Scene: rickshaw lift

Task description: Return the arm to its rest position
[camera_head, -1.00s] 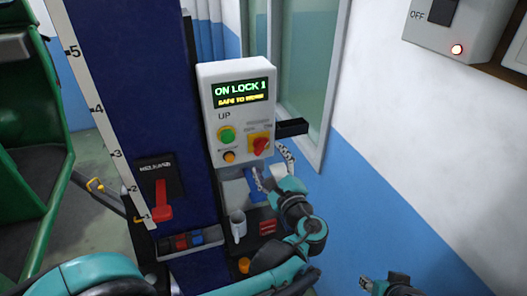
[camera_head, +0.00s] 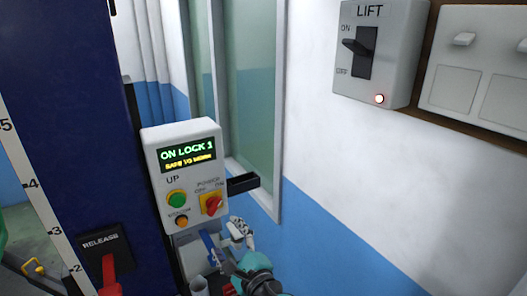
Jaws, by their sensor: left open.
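My left gripper (camera_head: 240,231) is open, with no object seen between its fingers. It is low in the picture, just below the lower right of the white control box (camera_head: 150,150), in front of the blue wall. Its teal wrist runs down to the bottom edge, and the rest of that arm is out of view. The box display (camera_head: 187,154) reads "ON LOCK 1" and a yellow line below. A green button (camera_head: 177,199), an orange button (camera_head: 181,221) and a red rotary knob (camera_head: 213,205) are on its face. My right gripper is out of view.
A dark blue column (camera_head: 75,120) with a white scale stands at left, with a red release lever (camera_head: 109,275) at its foot. A black bracket (camera_head: 243,183) juts from the box. A LIFT switch (camera_head: 366,55) with a lit red lamp is on the wall.

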